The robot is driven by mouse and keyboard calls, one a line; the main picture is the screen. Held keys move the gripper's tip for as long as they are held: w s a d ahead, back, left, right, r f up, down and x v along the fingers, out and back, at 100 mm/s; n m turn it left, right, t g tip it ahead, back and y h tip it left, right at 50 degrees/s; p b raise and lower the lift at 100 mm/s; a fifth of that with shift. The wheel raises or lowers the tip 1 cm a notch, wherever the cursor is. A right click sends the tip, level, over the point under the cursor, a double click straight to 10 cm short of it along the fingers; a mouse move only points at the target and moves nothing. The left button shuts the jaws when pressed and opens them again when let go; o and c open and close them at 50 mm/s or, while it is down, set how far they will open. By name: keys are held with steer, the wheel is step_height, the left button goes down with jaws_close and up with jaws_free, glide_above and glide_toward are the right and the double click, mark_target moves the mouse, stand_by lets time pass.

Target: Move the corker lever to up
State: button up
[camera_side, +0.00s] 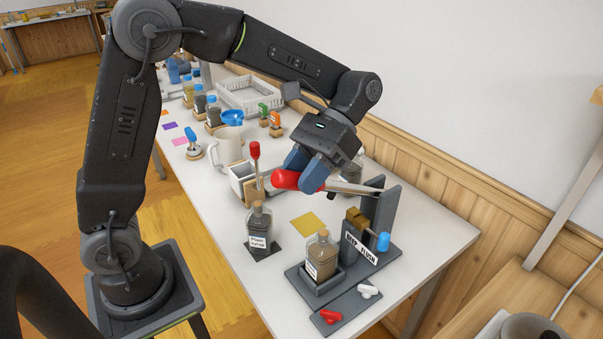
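The corker stands at the front right of the table, with a grey post (386,215) on a grey base. Its lever (350,188) runs left from the post, roughly level in the picture, and ends in a red handle (284,180). My gripper (305,172) is at this handle, its blue fingers on either side and seemingly closed on it. The near finger hides part of the handle. A corked brown bottle (321,258) stands in the holder on the base, below the lever. A brass part and a blue knob (383,242) are on the post.
A labelled bottle (259,232) stands on a dark pad to the left. A white box (243,182) with a second red-topped lever (255,151) is behind it. Red (330,316) and white (369,291) tap-like pieces lie in front. A yellow square (309,222) lies on clear table.

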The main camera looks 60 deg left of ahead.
steer(key=o, duration=0.3)
steer(key=shift+o, duration=0.2)
